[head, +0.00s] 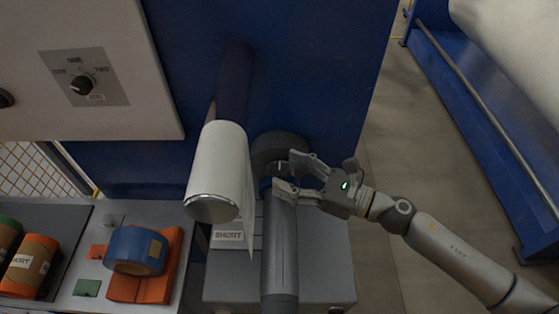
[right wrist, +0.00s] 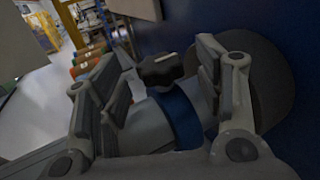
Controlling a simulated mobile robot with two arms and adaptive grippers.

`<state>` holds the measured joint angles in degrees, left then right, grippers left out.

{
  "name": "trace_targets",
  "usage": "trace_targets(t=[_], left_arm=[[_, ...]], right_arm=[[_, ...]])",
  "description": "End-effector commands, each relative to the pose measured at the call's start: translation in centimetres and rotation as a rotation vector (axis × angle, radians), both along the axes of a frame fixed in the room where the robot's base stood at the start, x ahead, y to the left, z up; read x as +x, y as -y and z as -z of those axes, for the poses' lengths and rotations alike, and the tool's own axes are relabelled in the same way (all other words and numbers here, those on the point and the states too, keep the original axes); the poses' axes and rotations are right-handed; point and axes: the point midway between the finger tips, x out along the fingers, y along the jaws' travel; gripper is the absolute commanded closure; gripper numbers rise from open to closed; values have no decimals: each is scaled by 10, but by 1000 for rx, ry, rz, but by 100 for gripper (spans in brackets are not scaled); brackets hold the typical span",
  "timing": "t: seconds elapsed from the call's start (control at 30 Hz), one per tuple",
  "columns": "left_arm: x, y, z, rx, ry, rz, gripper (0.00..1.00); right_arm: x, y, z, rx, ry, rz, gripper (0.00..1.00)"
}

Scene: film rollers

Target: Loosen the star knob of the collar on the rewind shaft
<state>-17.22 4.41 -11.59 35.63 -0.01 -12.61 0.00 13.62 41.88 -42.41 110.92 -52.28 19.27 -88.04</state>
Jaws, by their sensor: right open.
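The rewind shaft (head: 281,255) is a grey cylinder pointing toward me in the head view. A blue collar (right wrist: 183,115) is around it near a dark round flange (head: 272,146). The dark star knob (right wrist: 160,70) stands out from the collar and has a pale mark on top. In the head view the knob is small and partly hidden by my fingers. My right gripper (head: 289,175) is open, its fingertips at the knob from the right. In the right wrist view the knob shows between and beyond the two fingers (right wrist: 158,88), with visible gaps. My left gripper is not in view.
A white film roll (head: 216,170) hangs just left of the shaft. A blue tape roll (head: 136,250) and orange pieces lie on the left bench. A switch panel (head: 84,79) is upper left.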

Motion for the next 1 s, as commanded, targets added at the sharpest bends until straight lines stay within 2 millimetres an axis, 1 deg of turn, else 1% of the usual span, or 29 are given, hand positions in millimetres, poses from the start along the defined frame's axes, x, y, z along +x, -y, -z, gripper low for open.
trace_targets(t=[0.03, 0.2, 0.33, 0.57, 0.67, 0.93, 1.0], left_arm=[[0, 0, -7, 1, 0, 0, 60], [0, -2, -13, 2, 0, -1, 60], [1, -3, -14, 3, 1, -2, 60], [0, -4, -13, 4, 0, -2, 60], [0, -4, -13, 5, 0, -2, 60], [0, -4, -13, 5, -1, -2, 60], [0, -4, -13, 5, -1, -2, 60]], right_arm=[[4, -7, -4, 1, 0, -1, 38], [10, -21, -2, 2, 0, 0, 38], [12, -25, 0, 0, 0, 0, 38], [12, -26, 1, 0, -1, 0, 38], [12, -26, 1, 0, -1, 0, 49], [12, -25, 1, 0, -1, 0, 83], [12, -25, 1, 0, -1, 0, 85]])
